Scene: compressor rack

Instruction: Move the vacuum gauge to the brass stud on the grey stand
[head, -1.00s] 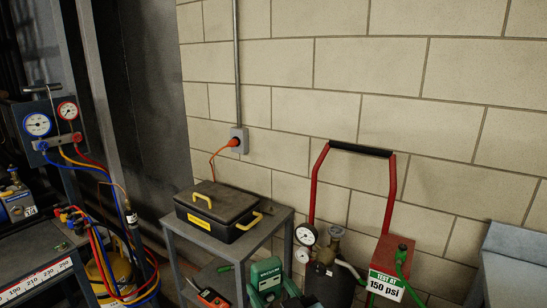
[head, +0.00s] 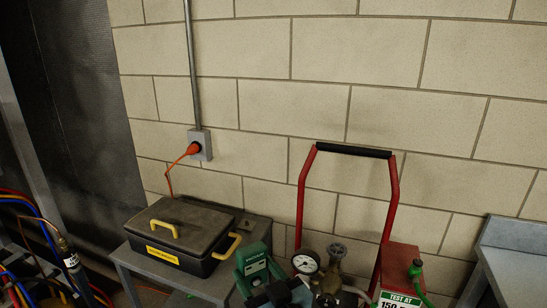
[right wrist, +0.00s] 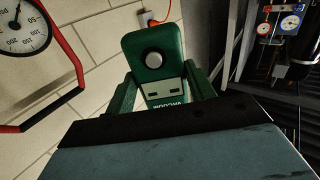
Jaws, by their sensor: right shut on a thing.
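My right gripper (head: 262,288) is shut on the green vacuum gauge (head: 254,262) at the bottom centre of the head view. In the right wrist view the gauge (right wrist: 152,58) shows its green body, a round light button and an upside-down label. The green gripper fingers (right wrist: 165,92) lie on either side of it. A grey stand-like bench (head: 510,262) is at the right edge of the head view; I cannot tell whether it is the named stand. My left gripper is not in view.
A black case with yellow handles (head: 180,235) sits on a grey cart (head: 130,262) to the left. A white dial gauge (head: 306,262), a red handle frame (head: 390,200) and a red box with a green hose (head: 398,262) stand right of my gripper, before the block wall.

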